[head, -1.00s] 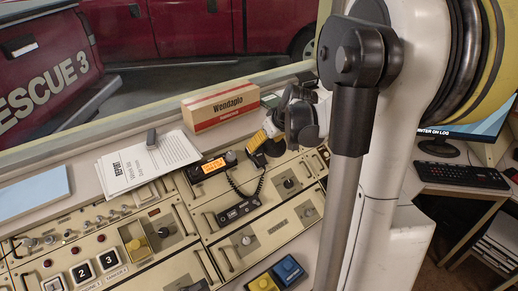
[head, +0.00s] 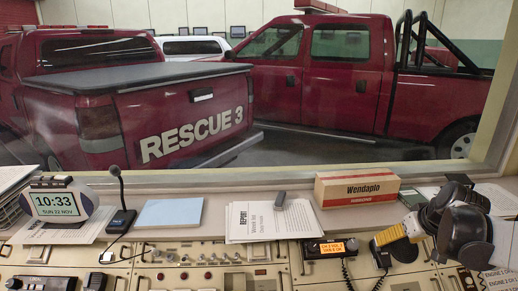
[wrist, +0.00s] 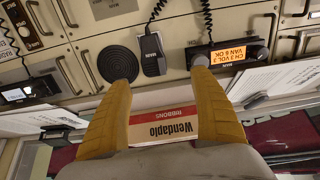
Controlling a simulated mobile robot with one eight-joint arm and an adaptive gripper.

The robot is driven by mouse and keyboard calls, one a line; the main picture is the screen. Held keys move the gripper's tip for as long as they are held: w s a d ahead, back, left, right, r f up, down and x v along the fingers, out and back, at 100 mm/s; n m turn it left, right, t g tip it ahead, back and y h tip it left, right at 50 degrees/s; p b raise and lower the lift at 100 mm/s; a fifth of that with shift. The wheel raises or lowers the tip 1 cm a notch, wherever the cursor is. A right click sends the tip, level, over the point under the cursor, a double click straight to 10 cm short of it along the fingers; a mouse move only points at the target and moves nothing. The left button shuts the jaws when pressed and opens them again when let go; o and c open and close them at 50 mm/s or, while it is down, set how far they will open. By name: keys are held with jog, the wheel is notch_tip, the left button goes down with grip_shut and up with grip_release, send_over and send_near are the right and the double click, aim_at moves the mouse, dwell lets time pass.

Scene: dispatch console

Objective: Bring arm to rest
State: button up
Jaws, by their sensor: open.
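My gripper (head: 388,240) has yellow fingers and a dark body. In the head view it is at the lower right, in front of the right end of the Wendaplo box (head: 357,188). In the wrist view my gripper (wrist: 162,68) has its two fingers spread apart with nothing held between them. The box (wrist: 160,128) shows between the fingers, farther back. A hand microphone (wrist: 152,55) lies beyond the fingertips. I cannot tell the exact height over the console. Most of my arm is out of the head view.
A radio with an orange display (head: 330,248), papers with a grey stapler-like item (head: 280,199), a blue pad (head: 170,213), a desk microphone (head: 121,218) and a clock (head: 56,204) stand along the console. A window ledge (head: 250,177) runs behind. Red trucks are beyond it.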

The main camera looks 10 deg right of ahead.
jog(key=s+a+r, duration=0.1)
jog(key=s+a, duration=0.6)
jog(key=a, duration=0.6)
jog(key=s+a+r, duration=0.1)
jog(key=s+a, duration=0.7)
jog(key=a, duration=0.5)
jog(key=shift+s+r+n+t, duration=0.3)
jog(key=shift+r, duration=0.05)
